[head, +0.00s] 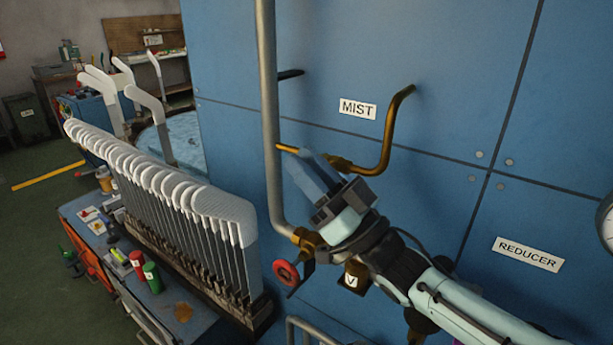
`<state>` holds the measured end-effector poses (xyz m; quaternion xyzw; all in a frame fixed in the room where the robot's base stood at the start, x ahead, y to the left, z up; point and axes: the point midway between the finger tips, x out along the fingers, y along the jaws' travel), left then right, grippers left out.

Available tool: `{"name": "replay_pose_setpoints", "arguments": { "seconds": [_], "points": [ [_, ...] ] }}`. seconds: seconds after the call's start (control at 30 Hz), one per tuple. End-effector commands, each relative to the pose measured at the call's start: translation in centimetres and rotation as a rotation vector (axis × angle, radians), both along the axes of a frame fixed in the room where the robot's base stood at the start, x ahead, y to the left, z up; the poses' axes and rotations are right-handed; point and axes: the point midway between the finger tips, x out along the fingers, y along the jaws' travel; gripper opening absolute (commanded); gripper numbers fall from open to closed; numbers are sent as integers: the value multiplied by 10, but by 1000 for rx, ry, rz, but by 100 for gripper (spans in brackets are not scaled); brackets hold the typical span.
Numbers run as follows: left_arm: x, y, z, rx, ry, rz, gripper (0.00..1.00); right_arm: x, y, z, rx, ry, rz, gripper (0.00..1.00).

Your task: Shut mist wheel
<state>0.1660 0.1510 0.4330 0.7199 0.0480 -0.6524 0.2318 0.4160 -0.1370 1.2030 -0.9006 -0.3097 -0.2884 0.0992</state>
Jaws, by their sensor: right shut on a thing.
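A white MIST label (357,109) is on the blue wall panel. A bent brass pipe (388,135) comes out of the panel beside it and runs left behind my right gripper toward a grey upright pipe. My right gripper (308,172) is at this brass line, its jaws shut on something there. The jaws cover the held part, where the mist wheel appears to sit; its rim and turn position cannot be made out. A red handwheel (286,273) is on a brass valve at the grey pipe's foot, below the gripper and apart from it. My left gripper is out of view.
The grey upright pipe (268,110) stands just left of the gripper. A rack of white socks on boards (165,190) fills the left. A REDUCER label (528,254) and a gauge (606,222) are at right. Red and green cans (151,276) stand on the cart.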

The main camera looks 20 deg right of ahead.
Motion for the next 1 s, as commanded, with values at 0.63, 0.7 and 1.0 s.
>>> {"name": "replay_pose_setpoints", "arguments": {
  "seconds": [0.63,0.7,1.0],
  "points": [
    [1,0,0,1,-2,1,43,0,0,-1,-1,1,0,44],
    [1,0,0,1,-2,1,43,0,0,-1,-1,1,0,44],
    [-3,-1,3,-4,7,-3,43,0,0,9,0,-1,-1,44]
  ]
}}
